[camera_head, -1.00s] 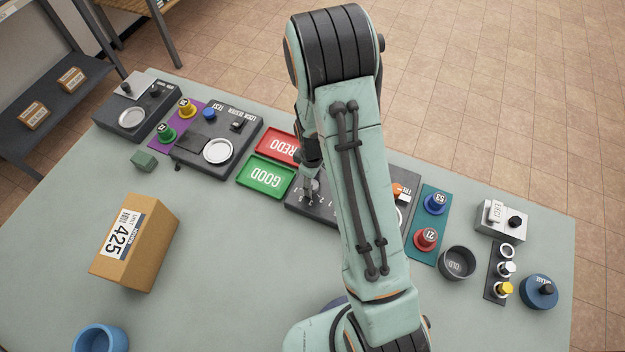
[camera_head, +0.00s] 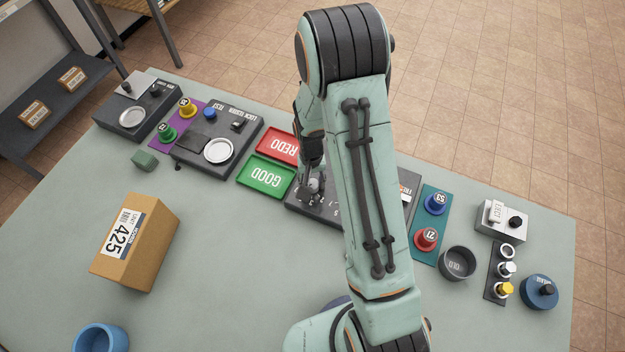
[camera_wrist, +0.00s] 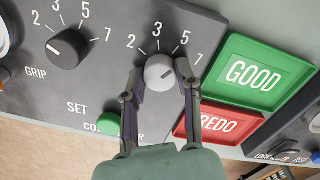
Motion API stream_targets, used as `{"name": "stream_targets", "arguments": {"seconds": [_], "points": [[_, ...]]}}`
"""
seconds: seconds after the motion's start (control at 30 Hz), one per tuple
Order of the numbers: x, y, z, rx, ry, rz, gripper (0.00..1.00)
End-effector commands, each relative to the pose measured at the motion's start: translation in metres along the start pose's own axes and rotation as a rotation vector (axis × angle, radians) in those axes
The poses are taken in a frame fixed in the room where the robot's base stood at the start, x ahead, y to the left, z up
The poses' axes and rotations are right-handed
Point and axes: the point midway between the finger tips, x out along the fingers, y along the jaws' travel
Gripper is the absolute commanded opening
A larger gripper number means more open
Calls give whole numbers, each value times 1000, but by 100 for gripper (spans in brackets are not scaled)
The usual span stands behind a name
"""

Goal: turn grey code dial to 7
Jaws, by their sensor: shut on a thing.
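The grey code dial (camera_wrist: 159,73) is a round light-grey knob on a dark panel (camera_wrist: 100,88), with the numbers 2, 3, 5 and 7 around its upper side. A short mark shows on its face, slanting toward the right; I cannot tell exactly which number it points to. My gripper (camera_wrist: 160,80) is shut on the dial, one finger on each side. In the head view my gripper (camera_head: 314,187) is at the left part of the same panel (camera_head: 298,204), and my arm hides much of that panel.
A black GRIP dial (camera_wrist: 68,49) sits left of the grey dial, and a green button (camera_wrist: 110,123) below. The green GOOD tray (camera_wrist: 250,75) and red REDO tray (camera_wrist: 222,124) lie close on the right. A cardboard box (camera_head: 150,258) stands on the open table at left.

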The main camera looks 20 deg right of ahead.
Motion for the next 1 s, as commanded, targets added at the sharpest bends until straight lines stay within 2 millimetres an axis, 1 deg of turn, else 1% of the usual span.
{"name": "stream_targets", "arguments": {"seconds": [0.2, 0.5, 0.7, 1.0], "points": [[0, 0, 0, 184, -5, 0, 0], [0, -1, 0, 364, -8, -1, 0], [0, -1, 0, 424, -9, -1, 0], [0, -1, 0, 447, -9, -1, 0]]}}
